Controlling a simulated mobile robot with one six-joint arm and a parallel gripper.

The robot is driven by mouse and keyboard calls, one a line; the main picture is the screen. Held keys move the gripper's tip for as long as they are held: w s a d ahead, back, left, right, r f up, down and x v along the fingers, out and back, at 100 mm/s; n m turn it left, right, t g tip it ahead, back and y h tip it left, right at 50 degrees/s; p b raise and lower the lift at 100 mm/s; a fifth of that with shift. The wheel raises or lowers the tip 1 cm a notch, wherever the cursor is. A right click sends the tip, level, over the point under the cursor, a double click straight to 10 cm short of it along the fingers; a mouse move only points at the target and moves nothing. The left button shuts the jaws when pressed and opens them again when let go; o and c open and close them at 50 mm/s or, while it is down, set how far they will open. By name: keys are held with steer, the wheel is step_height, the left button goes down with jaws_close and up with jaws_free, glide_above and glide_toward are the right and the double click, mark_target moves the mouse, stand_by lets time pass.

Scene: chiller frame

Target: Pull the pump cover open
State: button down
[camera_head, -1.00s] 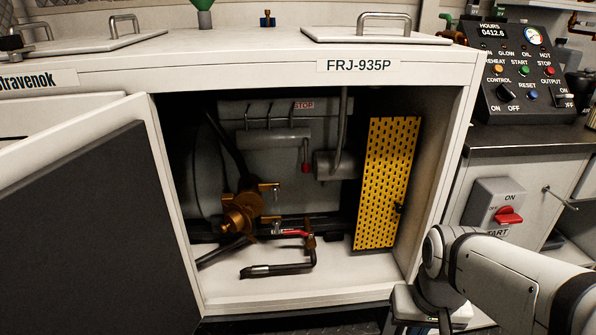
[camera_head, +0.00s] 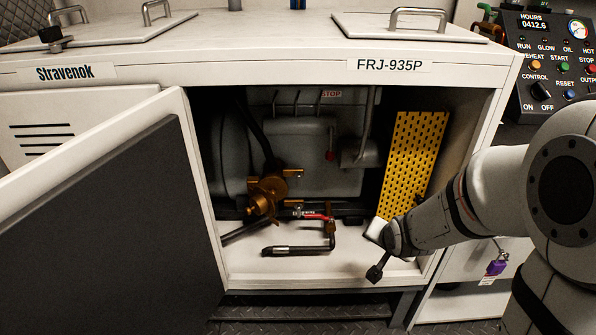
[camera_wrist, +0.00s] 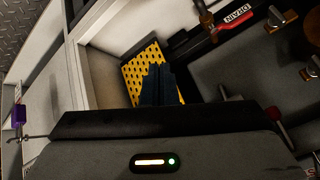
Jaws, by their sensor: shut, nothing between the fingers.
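The yellow perforated panel (camera_head: 415,150), which I take to be the pump cover, stands upright at the right inside the open cabinet. In the wrist view the yellow panel (camera_wrist: 143,62) lies just beyond my gripper (camera_wrist: 160,72). The dark fingers are shut and empty, and they overlap the panel in the picture. I cannot tell whether they touch it. In the head view my wrist is at the lower front of the panel and hides its lower right part. The fingers are not clear there.
A brass pump (camera_head: 267,192), a red-handled valve (camera_head: 310,215) and a black pipe (camera_head: 290,250) are left of the panel. The open cabinet door (camera_head: 100,225) stands at the left. The cabinet's right wall is close to my arm. A purple padlock (camera_head: 496,267) hangs at the right.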

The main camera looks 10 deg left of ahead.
mark_target(255, 206)
steer(key=w+a+m+t+y+p, duration=0.3)
steer(key=a+y, duration=0.1)
steer(key=a, duration=0.9)
steer(key=w+a+m+t+y+p, duration=0.3)
steer(key=a+y, duration=0.2)
steer(key=a, duration=0.9)
steer(key=shift+w+a+f+m+t+y, duration=0.15)
steer(key=shift+w+a+m+t+y, duration=0.15)
steer(key=shift+w+t, duration=0.1)
